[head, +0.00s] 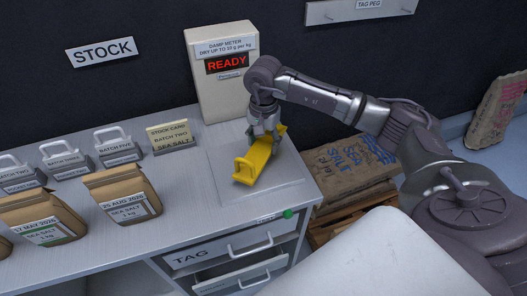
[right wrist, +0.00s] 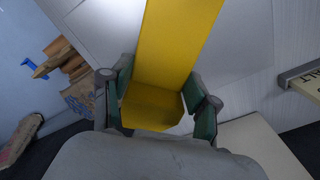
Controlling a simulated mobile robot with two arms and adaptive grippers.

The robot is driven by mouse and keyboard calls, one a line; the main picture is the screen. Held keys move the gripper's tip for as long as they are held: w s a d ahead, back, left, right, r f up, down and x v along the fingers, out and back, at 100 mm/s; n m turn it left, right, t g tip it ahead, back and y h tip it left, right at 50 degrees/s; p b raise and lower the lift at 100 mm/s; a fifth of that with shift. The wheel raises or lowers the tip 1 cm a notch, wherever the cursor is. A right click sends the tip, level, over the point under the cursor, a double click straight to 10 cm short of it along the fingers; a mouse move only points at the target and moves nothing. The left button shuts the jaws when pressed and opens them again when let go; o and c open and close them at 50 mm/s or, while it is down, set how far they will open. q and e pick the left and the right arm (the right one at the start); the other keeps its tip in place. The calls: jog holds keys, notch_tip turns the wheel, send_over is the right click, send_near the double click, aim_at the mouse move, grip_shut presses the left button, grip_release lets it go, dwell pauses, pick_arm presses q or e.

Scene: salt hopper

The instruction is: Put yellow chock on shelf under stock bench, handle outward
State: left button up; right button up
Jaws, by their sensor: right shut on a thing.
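The yellow chock (head: 256,162) is at the right end of the stock bench (head: 180,240), over a pale square plate (head: 290,191). In the right wrist view the chock (right wrist: 175,50) lies between the two green-padded fingers. I cannot tell whether the chock touches the plate. The shelf under the bench is not clearly visible. My left gripper is not in view.
A damp meter (head: 222,75) reading READY stands behind the chock. Salt bags (head: 124,194), handled batch blocks (head: 114,147) and a stock card (head: 170,136) stand to the left. Drawers marked TAG (head: 190,258) are below. Sacks on a pallet (head: 350,170) are right of the bench.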

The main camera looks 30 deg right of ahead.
jog(key=s+d+r+b, duration=0.2)
jog(key=s+d+r, duration=0.5)
jog(key=s+d, duration=0.15)
jog(key=s+a+f+n, duration=0.1)
jog(key=a+n, duration=0.4)
jog(key=a, duration=0.5)
jog(key=s+a+f+n, duration=0.2)
jog(key=s+a+n, duration=0.2)
jog(key=a, duration=0.6)
jog(key=n, duration=0.2)
jog(key=shift+s+f+n, duration=0.15)
jog(key=shift+s+n, duration=0.05)
jog(key=shift+n, duration=0.1)
jog(key=shift+a, duration=0.1)
